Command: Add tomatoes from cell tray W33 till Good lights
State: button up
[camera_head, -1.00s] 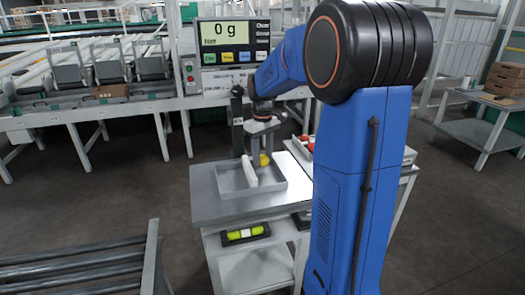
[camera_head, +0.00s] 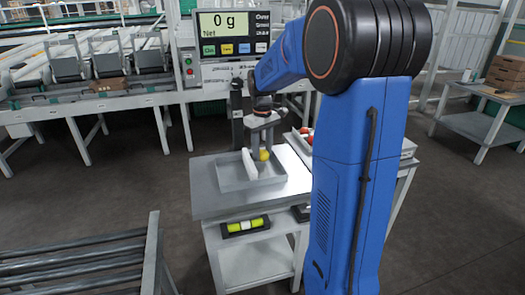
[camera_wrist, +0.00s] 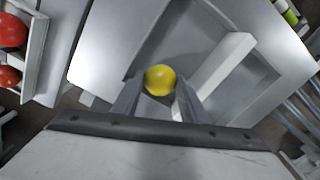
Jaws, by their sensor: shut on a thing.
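My gripper (camera_head: 262,140) is shut on a yellow tomato (camera_head: 264,155), which also shows between the fingertips in the wrist view (camera_wrist: 160,80). It holds the tomato over the grey weighing tray (camera_head: 228,187), right of a white upright bar (camera_head: 249,165) in that tray. No tomato shows in the visible part of the tray. The scale display (camera_head: 230,24) reads 0 g; I cannot tell that any word in its right-hand column is lit. Red tomatoes (camera_wrist: 12,30) lie in a pale cell tray (camera_wrist: 35,58), partly hidden by my arm in the head view; no label is readable.
The weighing tray stands on a metal table (camera_head: 205,203). A yellow-green item in a black holder (camera_head: 245,228) sits below its front edge. A roller rack (camera_head: 80,262) is at the front left. A conveyor line runs behind, and a side table with boxes stands far right.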

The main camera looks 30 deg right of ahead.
jog(key=shift+f, duration=0.5)
jog(key=o, duration=0.8)
jog(key=shift+c, duration=1.4)
jog(key=shift+r, duration=3.55)
